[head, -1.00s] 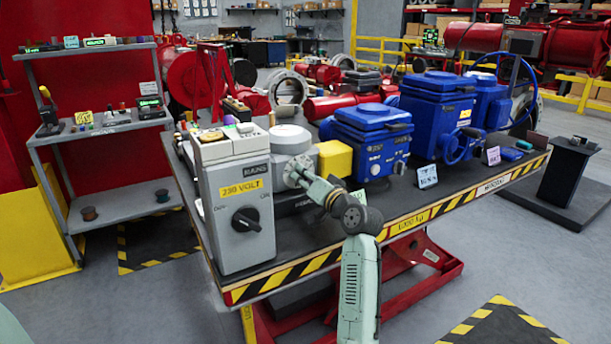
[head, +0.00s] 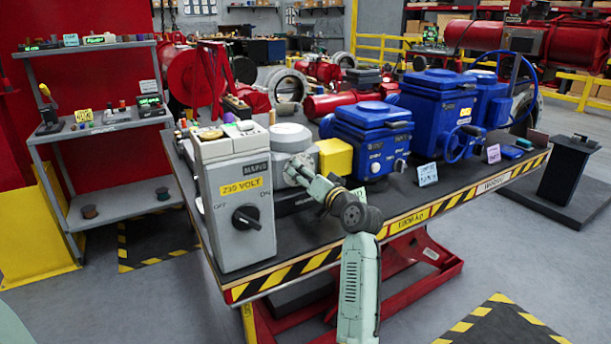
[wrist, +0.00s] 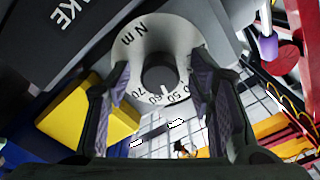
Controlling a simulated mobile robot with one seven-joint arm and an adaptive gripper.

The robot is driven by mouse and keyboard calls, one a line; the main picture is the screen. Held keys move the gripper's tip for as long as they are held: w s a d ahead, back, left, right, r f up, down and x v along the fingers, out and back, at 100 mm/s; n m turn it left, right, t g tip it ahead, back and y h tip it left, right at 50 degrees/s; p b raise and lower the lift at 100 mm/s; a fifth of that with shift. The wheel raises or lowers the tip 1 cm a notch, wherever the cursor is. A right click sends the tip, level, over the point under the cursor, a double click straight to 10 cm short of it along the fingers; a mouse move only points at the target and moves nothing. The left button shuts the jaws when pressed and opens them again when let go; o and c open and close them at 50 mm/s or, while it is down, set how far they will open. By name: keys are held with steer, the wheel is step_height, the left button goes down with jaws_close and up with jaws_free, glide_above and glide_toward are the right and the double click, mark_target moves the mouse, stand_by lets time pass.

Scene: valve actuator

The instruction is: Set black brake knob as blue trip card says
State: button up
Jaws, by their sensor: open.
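The black brake knob (wrist: 158,74) sits in the middle of a pale round dial (wrist: 134,50) in the wrist view. The dial is marked "N m", with 50, 60 and 70 legible; I cannot tell where the knob points. My gripper (wrist: 160,82) is open, its fingers on either side of the knob; contact is unclear. In the head view my gripper (head: 296,170) is at the grey unit (head: 291,138), and the knob is hidden there. A light blue card (head: 427,174), apparently the trip card, stands at the bench's front edge; its writing is too small to read.
A grey "230 VOLT" switch box (head: 235,205) stands left of my gripper. A yellow block (head: 335,156) is close on its right, also in the wrist view (wrist: 88,110). Blue actuators (head: 372,140) and a pink card (head: 493,154) stand farther right.

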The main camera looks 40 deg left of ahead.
steer(key=v, duration=1.2)
stand_by(0.3)
